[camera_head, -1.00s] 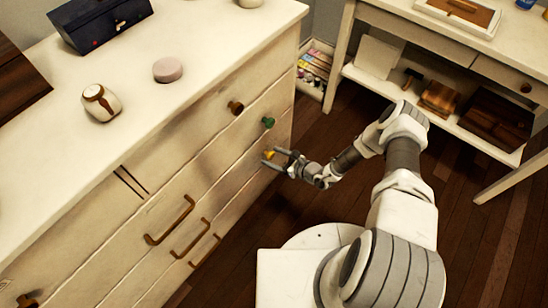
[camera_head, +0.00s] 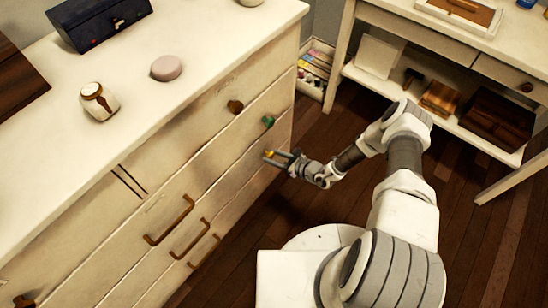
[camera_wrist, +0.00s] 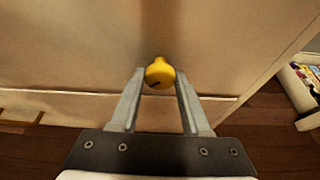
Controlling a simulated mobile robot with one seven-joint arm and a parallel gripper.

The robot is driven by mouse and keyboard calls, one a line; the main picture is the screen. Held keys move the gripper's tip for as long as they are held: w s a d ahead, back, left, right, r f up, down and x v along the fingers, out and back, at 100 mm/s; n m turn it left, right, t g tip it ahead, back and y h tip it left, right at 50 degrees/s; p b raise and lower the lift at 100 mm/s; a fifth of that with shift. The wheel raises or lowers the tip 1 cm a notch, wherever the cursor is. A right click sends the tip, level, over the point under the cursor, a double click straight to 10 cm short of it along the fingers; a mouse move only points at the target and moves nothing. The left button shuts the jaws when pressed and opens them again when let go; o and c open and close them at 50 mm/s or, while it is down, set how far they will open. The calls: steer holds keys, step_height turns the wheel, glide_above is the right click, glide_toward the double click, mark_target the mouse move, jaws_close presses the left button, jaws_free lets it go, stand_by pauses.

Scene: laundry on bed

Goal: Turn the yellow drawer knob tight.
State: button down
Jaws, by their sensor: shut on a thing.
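The yellow knob (camera_wrist: 160,74) sticks out from the pale drawer front, with a dark mark on its face. It also shows small in the head view (camera_head: 268,153), partly hidden by my gripper. My gripper (camera_wrist: 160,82) is shut on the knob, one finger on each side of it. In the head view my gripper (camera_head: 272,157) reaches the dresser's right part from the right. The cream dresser (camera_head: 215,130) has the yellow knob below a green knob (camera_head: 268,121) and a brown knob (camera_head: 235,106).
Brown bar handles (camera_head: 170,220) stick out from the drawers to the left. A white jar (camera_head: 99,101), a pink round item (camera_head: 166,68) and a dark blue box (camera_head: 100,22) stand on top. A white desk (camera_head: 430,70) is at the right, with dark floor between.

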steer(key=m+b, duration=0.1)
steer(key=m+g+y+b, duration=0.1)
steer(key=b, duration=0.1)
steer(key=m+g+b, duration=0.1)
steer(key=m+b, duration=0.1)
steer(key=shift+w+d+f+y, duration=0.1)
steer(key=shift+f+y, duration=0.15)
steer(key=shift+y, duration=0.15)
steer(key=m+y, duration=0.1)
steer(key=m, duration=0.1)
steer(key=m+g+y+b, duration=0.1)
steer(key=m, duration=0.1)
steer(key=shift+r+m+y, duration=0.1)
steer(key=shift+m+y, duration=0.2)
steer(key=m+y, duration=0.1)
steer(key=m, duration=0.2)
steer(key=m+y, duration=0.1)
steer(key=m, duration=0.2)
steer(key=shift+y, duration=0.3)
steer(key=m+t, duration=0.1)
steer(key=m, duration=0.3)
steer(key=m+t+y, duration=0.1)
steer(key=m, duration=0.2)
steer(key=shift+f+m+t+y, duration=0.2)
steer(key=shift+m+t+y, duration=0.1)
steer(key=shift+m, duration=0.4)
